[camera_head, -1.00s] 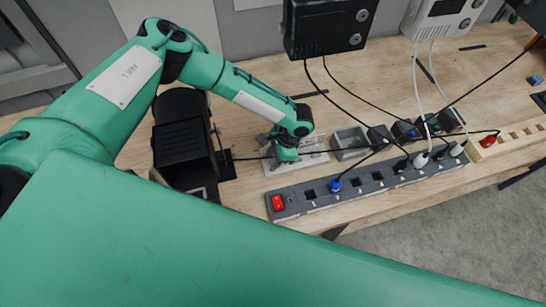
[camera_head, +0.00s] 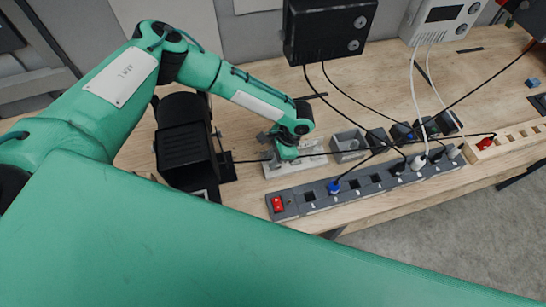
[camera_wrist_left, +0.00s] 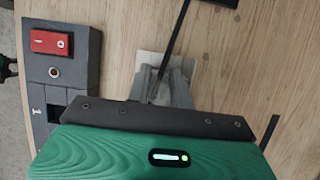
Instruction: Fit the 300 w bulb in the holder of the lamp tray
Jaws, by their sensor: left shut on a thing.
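In the left wrist view the grey fingers (camera_wrist_left: 163,88) are close together over the same pale plate (camera_wrist_left: 150,62). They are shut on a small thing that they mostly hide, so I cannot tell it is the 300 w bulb. No holder shows clearly; the gripper covers the plate's middle. I cannot read any wattage label. My right gripper is not in view.
A power strip (camera_head: 312,197) with a red switch (camera_head: 277,204) and several plugs lies in front of the plate. A black lamp-like housing (camera_head: 186,146) stands to the left. A grey open box (camera_head: 347,145) is to the right. Black cables cross the bench close to the gripper.

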